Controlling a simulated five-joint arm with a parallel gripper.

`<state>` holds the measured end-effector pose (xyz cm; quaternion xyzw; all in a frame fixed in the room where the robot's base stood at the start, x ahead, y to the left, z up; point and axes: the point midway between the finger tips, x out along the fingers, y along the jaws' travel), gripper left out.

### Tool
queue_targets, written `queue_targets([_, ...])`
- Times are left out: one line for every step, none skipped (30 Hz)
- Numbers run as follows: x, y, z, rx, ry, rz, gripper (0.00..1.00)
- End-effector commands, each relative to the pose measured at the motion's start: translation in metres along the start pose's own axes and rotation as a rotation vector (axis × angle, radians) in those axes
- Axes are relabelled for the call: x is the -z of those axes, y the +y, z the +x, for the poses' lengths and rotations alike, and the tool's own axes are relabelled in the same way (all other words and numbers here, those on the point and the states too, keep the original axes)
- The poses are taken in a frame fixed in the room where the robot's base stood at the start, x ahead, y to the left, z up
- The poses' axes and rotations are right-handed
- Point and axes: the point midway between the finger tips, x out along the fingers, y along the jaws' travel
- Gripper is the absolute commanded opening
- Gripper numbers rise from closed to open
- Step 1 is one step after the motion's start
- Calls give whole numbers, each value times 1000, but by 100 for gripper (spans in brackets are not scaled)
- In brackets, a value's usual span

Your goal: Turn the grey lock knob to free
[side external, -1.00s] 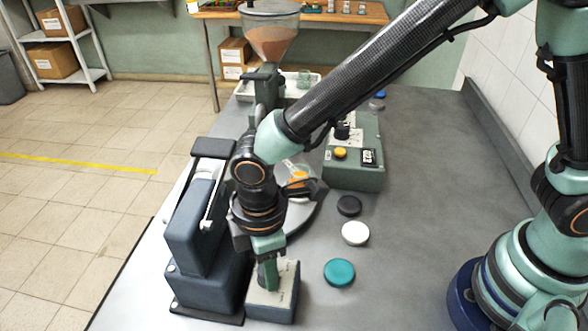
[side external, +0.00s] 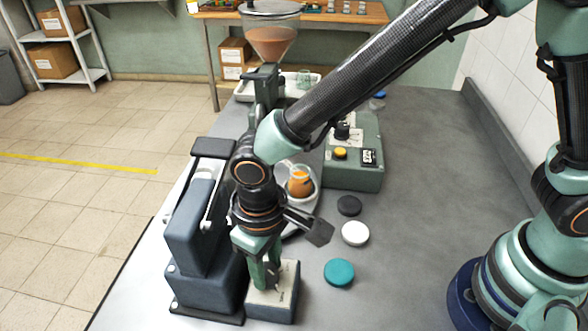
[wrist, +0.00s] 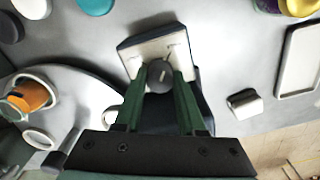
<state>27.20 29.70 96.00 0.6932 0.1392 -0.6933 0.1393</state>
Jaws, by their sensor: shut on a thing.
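The grey lock knob (wrist: 159,75) sits on the pale top plate of a small dark box (wrist: 137,53). My gripper (wrist: 159,84) points down with its green fingers on either side of the knob, shut on it. A light mark shows on the knob's top; small marks on the plate are too blurred to read. In the side external view my gripper (side external: 266,284) is over the same box (side external: 272,308) at the front of the bench, and its fingers hide the knob there.
A dark blue lever machine (side external: 195,235) stands close left of the box. Behind my wrist is a round plate with an orange-filled jar (side external: 299,183). Teal (side external: 339,272), white (side external: 355,233) and black (side external: 349,205) lids lie to the right. A control box (side external: 352,165) stands behind them. The right bench is clear.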

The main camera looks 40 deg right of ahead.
Motion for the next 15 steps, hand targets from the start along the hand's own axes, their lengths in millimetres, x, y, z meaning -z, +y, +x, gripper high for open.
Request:
queue_targets([0, 0, -1, 0, 0, 31, 0])
queue_targets([0, 0, -1, 0, 0, 49, 0])
queue_targets([0, 0, -1, 0, 0, 71, 0])
queue_targets([0, 0, -1, 0, 0, 88, 0])
queue_targets([0, 0, -1, 0, 0, 101, 0])
queue_targets([0, 0, -1, 0, 0, 120, 0])
queue_targets([0, 0, -2, 0, 0, 131, 0])
queue_targets([0, 0, -2, 0, 0, 143, 0])
queue_targets([0, 0, -2, 0, 0, 155, 0])
queue_targets([0, 0, -2, 0, 0, 163, 0])
queue_targets([0, 0, -2, 0, 0, 171, 0])
queue_targets([0, 0, -2, 0, 0, 179, 0])
queue_targets([0, 0, -2, 0, 0, 184, 0])
queue_targets([0, 0, -2, 0, 0, 188, 0])
queue_targets([0, 0, -2, 0, 0, 193, 0])
